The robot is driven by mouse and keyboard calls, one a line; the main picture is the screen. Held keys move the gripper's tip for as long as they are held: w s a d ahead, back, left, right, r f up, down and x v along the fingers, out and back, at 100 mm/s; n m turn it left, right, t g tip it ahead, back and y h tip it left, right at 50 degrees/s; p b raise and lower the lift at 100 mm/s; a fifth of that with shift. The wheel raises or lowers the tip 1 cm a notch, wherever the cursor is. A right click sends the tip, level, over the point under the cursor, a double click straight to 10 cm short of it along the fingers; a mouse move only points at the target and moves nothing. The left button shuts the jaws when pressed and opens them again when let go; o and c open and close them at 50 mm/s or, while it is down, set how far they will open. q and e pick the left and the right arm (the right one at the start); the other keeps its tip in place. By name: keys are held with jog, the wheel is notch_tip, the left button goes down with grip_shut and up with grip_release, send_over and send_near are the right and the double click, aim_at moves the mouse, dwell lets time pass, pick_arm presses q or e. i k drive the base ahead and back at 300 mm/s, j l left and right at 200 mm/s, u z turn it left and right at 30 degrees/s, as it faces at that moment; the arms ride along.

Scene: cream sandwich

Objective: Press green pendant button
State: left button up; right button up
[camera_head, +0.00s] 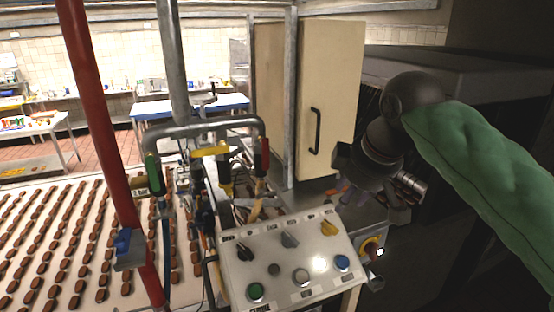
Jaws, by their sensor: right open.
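A grey sloped control panel (290,265) stands in the lower middle of the head view. A round green button (255,291) sits at its lower left corner. My right gripper (372,200) comes in from the right on an arm with a green sleeve. It is dark, partly in shadow, and open, above and to the right of the panel. It is well apart from the green button. My left gripper is not in view.
A red post (101,130) and a conveyor (40,235) with rows of brown biscuits are at left.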

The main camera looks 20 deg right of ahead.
aim_at(255, 292)
jog(key=k, duration=1)
